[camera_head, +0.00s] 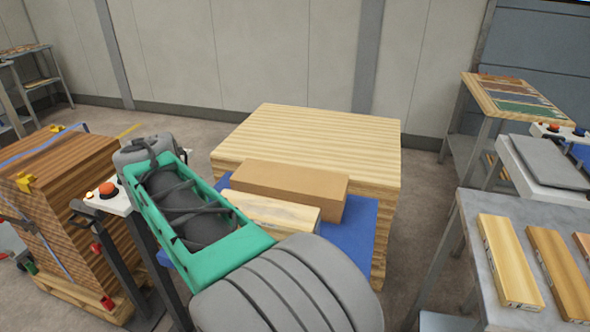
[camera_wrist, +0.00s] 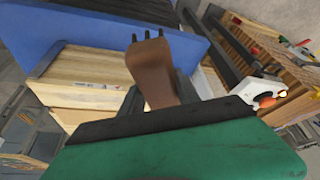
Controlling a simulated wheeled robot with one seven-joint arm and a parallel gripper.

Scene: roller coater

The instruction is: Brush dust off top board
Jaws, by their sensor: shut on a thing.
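A tall pale board stack (camera_head: 310,132) stands in the middle of the head view. In front of it, on a blue surface (camera_head: 350,238), lie a brown board (camera_head: 290,186) and a paler board (camera_head: 275,211) with a mottled face. In the wrist view the pale wood (camera_wrist: 85,72) lies left of my gripper (camera_wrist: 158,90), beside the blue surface (camera_wrist: 100,32). My gripper is shut on a brown handle-like piece (camera_wrist: 151,68), probably the brush, with dark prongs at its far end. Its bristles are not clear. My arm hides the gripper in the head view. I cannot make out dust clearly.
A strapped brown wood stack (camera_head: 60,185) on a pallet and a control post with a red button (camera_head: 107,189) stand at left. A grey table with boards (camera_head: 508,262) and a sample bench (camera_head: 515,100) stand at right.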

